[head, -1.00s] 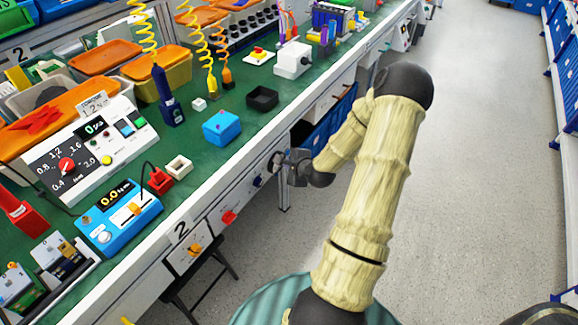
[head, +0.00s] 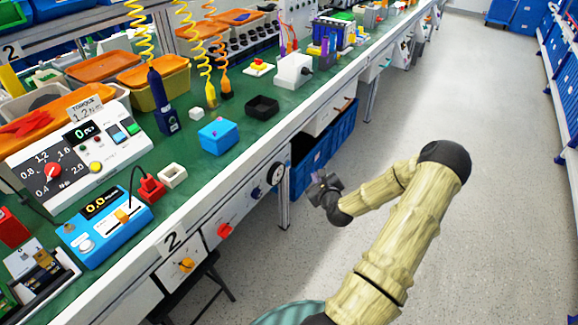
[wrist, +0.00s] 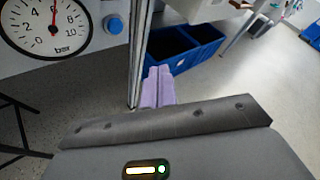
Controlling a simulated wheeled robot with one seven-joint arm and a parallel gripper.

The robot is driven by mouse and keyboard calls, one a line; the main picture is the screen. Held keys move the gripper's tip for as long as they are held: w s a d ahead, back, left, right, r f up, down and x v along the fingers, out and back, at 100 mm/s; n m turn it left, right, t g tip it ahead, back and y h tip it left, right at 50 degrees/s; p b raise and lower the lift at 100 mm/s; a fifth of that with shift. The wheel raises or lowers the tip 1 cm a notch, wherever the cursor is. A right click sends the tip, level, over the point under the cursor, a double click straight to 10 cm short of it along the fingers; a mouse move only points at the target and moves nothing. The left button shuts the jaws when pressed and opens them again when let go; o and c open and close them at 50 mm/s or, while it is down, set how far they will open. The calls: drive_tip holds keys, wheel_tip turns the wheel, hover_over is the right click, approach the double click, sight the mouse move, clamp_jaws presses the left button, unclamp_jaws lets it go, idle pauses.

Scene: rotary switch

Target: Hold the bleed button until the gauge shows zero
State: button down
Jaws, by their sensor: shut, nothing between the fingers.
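The round pressure gauge (wrist: 50,25) is on the bench's front panel, at the upper left of the wrist view. Its red needle points nearly straight up, well off the low end of the scale. A blue round button (wrist: 115,25) sits just right of it, uncovered. The gauge also shows in the head view (head: 276,173); I cannot clearly make out the button there. My gripper (head: 325,188) is right of the gauge, apart from the panel. Its pale purple fingers (wrist: 157,86) are shut and empty, below and right of the button, touching nothing visible.
A bench leg (wrist: 137,55) stands just right of the button. Blue bins (wrist: 190,48) are under the bench beyond it. An orange knob (head: 187,265) and a red knob (head: 224,230) are further left on the front panel. Open floor (head: 430,120) lies to the right.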

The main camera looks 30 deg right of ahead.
drive_tip(key=w+a, duration=0.2)
drive_tip(key=w, duration=0.5)
drive_tip(key=shift+a+b, duration=0.3)
drive_tip(key=shift+a, duration=0.1)
idle(1.6)
drive_tip(key=shift+w+a, duration=0.2)
drive_tip(key=shift+w, duration=0.1)
drive_tip(key=shift+w+a, duration=0.15)
drive_tip(key=shift+w, duration=0.3)
idle(2.0)
drive_tip(key=shift+s, duration=0.1)
idle(1.2)
drive_tip(key=shift+s+d, duration=0.3)
drive_tip(key=shift+s, duration=0.4)
drive_tip(key=shift+s+d+p, duration=0.2)
drive_tip(key=shift+s+d, duration=0.15)
drive_tip(key=shift+s, duration=0.45)
drive_tip(key=shift+s+d+p, duration=0.15)
drive_tip(key=shift+s+d, duration=0.15)
drive_tip(key=shift+s, duration=0.45)
drive_tip(key=shift+s+d+p, duration=0.2)
drive_tip(key=shift+s+d, duration=0.15)
drive_tip(key=shift+s, duration=0.45)
